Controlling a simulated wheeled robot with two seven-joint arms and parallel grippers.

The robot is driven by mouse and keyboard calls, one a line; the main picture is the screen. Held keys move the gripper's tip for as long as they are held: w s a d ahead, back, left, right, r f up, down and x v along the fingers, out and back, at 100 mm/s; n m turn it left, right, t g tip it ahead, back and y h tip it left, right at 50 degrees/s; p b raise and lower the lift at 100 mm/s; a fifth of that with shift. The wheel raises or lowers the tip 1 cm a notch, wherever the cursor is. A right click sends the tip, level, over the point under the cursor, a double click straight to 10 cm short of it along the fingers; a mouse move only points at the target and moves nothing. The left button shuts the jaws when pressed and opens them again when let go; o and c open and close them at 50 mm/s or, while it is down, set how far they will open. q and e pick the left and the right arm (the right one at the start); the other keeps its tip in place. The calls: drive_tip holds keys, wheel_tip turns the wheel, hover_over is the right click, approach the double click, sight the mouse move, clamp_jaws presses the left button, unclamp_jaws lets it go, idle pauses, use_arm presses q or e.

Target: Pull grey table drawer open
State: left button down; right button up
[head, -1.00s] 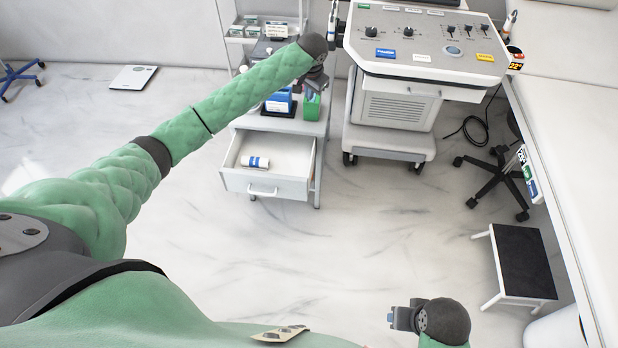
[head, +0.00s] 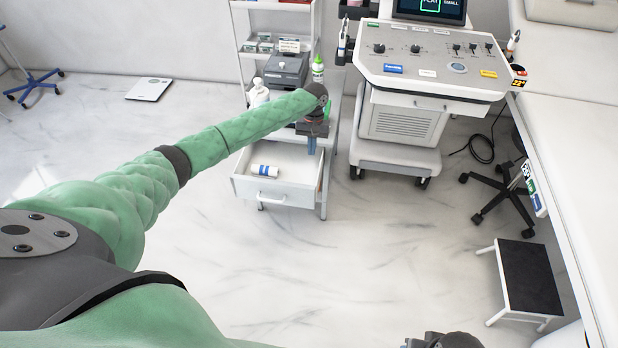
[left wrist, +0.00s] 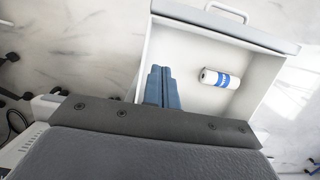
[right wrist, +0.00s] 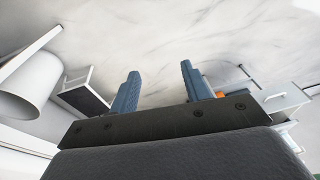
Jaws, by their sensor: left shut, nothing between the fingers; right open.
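The grey table drawer (head: 289,195) is pulled out of the small grey table, handle (head: 271,200) at its front. A white bottle with a blue band (head: 265,171) lies inside it. The drawer (left wrist: 215,22) and bottle (left wrist: 220,78) also show in the left wrist view. My left gripper (head: 311,150) is shut and empty, fingers pointing down over the right side of the drawer. In the left wrist view its fingertips (left wrist: 160,70) show against the drawer's inside, apart from the handle. My right gripper (right wrist: 158,78) is open and empty, away from the drawer.
A wheeled device cart (head: 400,130) stands right of the table. A black-topped step stool (head: 530,275) and a wheeled chair base (head: 500,185) are farther right, beside a white couch (head: 560,150). The floor before the drawer is clear.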

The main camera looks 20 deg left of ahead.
sight(305, 190)
use_arm(q)
drive_tip(key=s+d+f+p, duration=0.1)
drive_tip(key=s+f+p, duration=0.2)
drive_tip(key=s+f, duration=0.3)
wheel_tip(305, 190, down, 3)
drive_tip(key=shift+d+f, duration=0.1)
drive_tip(key=shift+d, duration=0.15)
use_arm(e)
wheel_tip(305, 190, down, 14)
drive_tip(key=w, duration=0.1)
drive_tip(key=shift+w+g, duration=0.3)
drive_tip(key=shift+w, duration=0.1)
use_arm(q)
drive_tip(key=shift+s+p, duration=0.15)
drive_tip(key=shift+p, duration=0.25)
use_arm(e)
drive_tip(key=shift+w+r, duration=0.1)
drive_tip(key=shift+r, duration=0.05)
